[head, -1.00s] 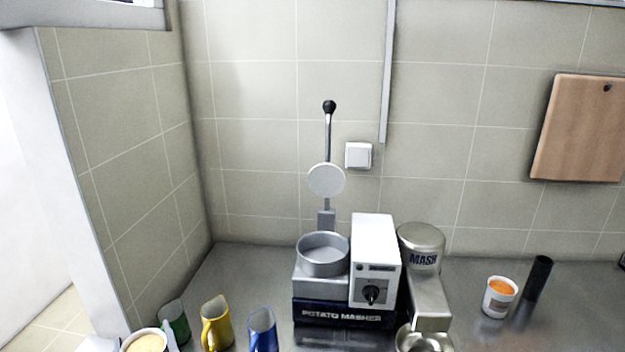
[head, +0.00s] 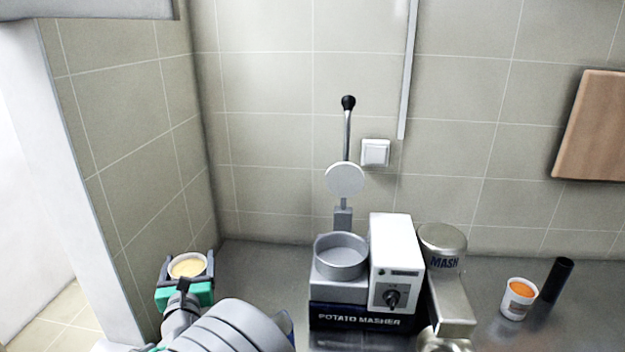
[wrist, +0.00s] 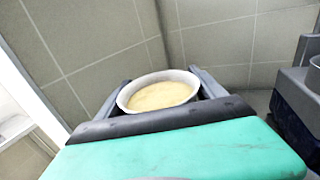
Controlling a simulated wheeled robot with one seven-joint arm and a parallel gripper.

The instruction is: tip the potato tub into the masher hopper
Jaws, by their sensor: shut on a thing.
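The potato tub is a white round tub with pale yellow contents (head: 188,267), at the lower left of the head view. It also shows in the wrist view (wrist: 158,92), upright or nearly so. My gripper (head: 186,262) is shut on the tub, with one dark finger on each side of it. The masher hopper (head: 341,257) is a round grey open cup on the potato masher (head: 362,317), to the right of the tub. Its round press plate (head: 345,179) and black-knobbed lever stand raised above it. The tub's underside is hidden by my gripper.
A metal mash unit (head: 443,262) stands right of the masher. A white cup with orange contents (head: 518,298) and a black cylinder (head: 556,281) stand further right. My arm hides the coloured jugs, except for a blue edge. A tiled wall closes the left side.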

